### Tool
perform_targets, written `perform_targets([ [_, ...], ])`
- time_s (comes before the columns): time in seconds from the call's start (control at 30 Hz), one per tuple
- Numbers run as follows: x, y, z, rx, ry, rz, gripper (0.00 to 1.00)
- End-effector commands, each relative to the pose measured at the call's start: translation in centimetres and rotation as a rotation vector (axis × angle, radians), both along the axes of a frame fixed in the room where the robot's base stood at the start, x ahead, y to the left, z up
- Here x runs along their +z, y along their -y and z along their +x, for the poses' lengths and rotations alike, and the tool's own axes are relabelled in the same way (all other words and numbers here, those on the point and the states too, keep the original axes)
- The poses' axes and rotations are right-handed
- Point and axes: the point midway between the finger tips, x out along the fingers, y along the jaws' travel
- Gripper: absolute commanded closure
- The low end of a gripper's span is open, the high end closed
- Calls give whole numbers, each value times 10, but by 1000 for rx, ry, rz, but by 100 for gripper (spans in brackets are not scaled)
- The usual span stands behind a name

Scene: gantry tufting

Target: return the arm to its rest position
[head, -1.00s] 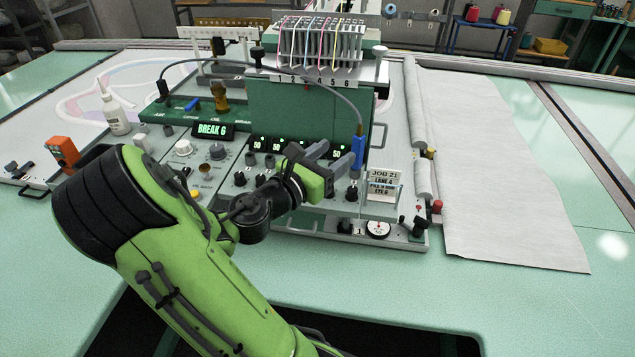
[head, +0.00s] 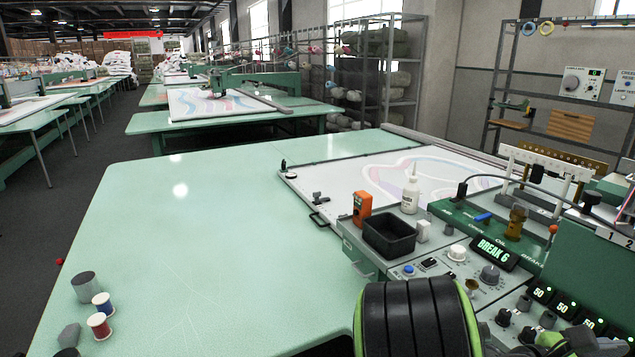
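My arm shows only in part at the bottom edge of the head view. A thick black ribbed joint (head: 415,318) with green rims stands in front of the control panel's near left corner. To its right, at the bottom edge, a small green and dark grey piece (head: 550,340) shows close to the panel knobs. It looks like part of my gripper, but the frame cuts it off. Its fingers cannot be made out, nor whether they hold anything. The rest of the arm is out of frame.
The control panel (head: 475,268) with the "BREAK 6" display (head: 493,252) lies beside the arm. A black bin (head: 389,237), an orange device (head: 362,208) and a white bottle (head: 410,192) stand behind it. Thread spools (head: 99,326) sit at lower left. The green tabletop (head: 200,240) is mostly clear.

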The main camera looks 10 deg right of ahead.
Motion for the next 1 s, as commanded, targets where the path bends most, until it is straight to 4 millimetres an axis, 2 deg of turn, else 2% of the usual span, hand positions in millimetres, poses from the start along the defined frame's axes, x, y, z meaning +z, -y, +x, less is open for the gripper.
perform_targets([
  [0.07,-16,-1,-3,-10,152,68,43],
  [0.17,-62,-20,5,-69,596,276,43],
  [0.23,-88,-54,26,-158,944,468,43],
  [0.27,-94,-73,36,-205,1076,550,43],
  [0.3,-95,-101,49,-273,1235,663,43],
  [0.37,-86,-148,66,-383,1435,831,43],
  [0.4,-73,-180,72,-459,1536,938,43],
  [0.43,-63,-203,74,-512,1593,1009,43],
  [0.5,-40,-250,69,-615,1672,1140,43],
  [0.6,-18,-295,52,-707,1713,1241,43],
  [0.73,-10,-318,38,-751,1721,1275,43],
  [1.0,-12,-319,38,-758,1720,1275,43],
])
